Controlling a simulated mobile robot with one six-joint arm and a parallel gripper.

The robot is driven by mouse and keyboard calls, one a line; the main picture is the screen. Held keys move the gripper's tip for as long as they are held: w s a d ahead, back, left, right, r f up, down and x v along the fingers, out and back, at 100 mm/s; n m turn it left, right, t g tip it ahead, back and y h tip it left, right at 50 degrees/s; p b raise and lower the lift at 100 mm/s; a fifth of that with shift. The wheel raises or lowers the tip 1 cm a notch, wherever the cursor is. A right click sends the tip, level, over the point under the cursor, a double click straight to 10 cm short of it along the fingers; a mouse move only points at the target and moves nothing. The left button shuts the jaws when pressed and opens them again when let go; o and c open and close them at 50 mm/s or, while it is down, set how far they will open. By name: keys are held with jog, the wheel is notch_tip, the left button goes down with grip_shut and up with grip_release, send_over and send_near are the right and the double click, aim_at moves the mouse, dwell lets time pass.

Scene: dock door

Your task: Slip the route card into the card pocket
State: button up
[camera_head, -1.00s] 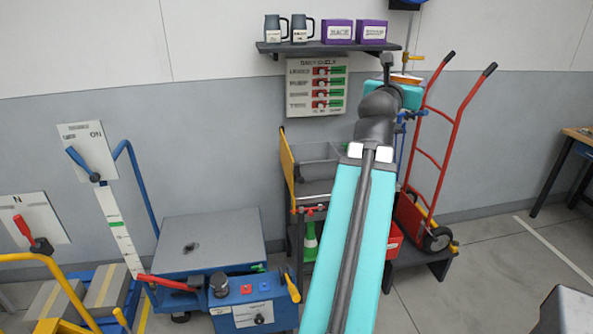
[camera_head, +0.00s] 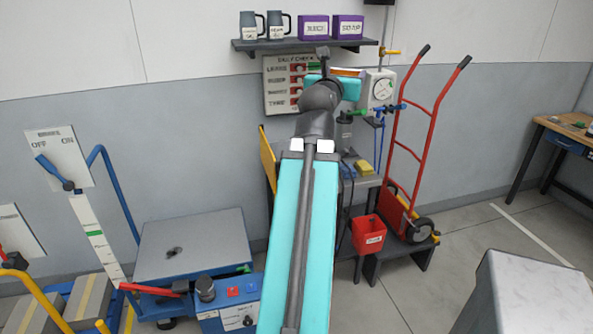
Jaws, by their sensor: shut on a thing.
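My arm reaches up the middle of the view, and its wrist end is in front of the wall board below the shelf. My gripper (camera_head: 345,76) is at that far end, small and mostly hidden by my own wrist. A thin orange and white edge, which I take to be the route card (camera_head: 347,71), shows there, held against the wall background. The fingers cannot be made out clearly. I cannot make out the card pocket; it may be hidden behind my arm.
A wall board with red switches (camera_head: 288,84) is partly covered by my wrist. A shelf (camera_head: 305,45) with mugs and purple boxes is above. A gauge box (camera_head: 382,88), red hand truck (camera_head: 427,130), red bin (camera_head: 368,234) and yellow block (camera_head: 365,167) are right. A lift cart (camera_head: 195,245) stands left.

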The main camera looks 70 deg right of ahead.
jog(key=w+d+f+n+t+b, duration=0.1)
jog(key=w+f+b, duration=0.3)
jog(key=f, duration=1.2)
jog(key=w+d+f+t+b, duration=0.1)
jog(key=w+f+b, duration=0.4)
jog(key=f+b, duration=0.7)
jog(key=w+d+f+n+t+b, duration=0.1)
jog(key=f+b, duration=0.7)
jog(key=f, duration=1.2)
jog(key=w+d+t, duration=0.1)
jog(key=w+d, duration=0.1)
jog(key=w, duration=0.1)
jog(key=shift+w+f+n+y, duration=0.25)
jog(key=shift+w+n+y, duration=0.05)
jog(key=shift+w+y, duration=0.1)
jog(key=b+x, duration=0.1)
jog(key=x, duration=1.2)
jog(key=shift+d+b, duration=0.3)
jog(key=shift+b, duration=0.05)
jog(key=shift+b+x, duration=0.35)
jog(key=shift+x, duration=1.95)
jog(key=shift+a+f+b, duration=0.15)
jog(key=shift+f+b, duration=0.15)
jog(key=shift+b, duration=0.1)
jog(key=shift+f, duration=0.15)
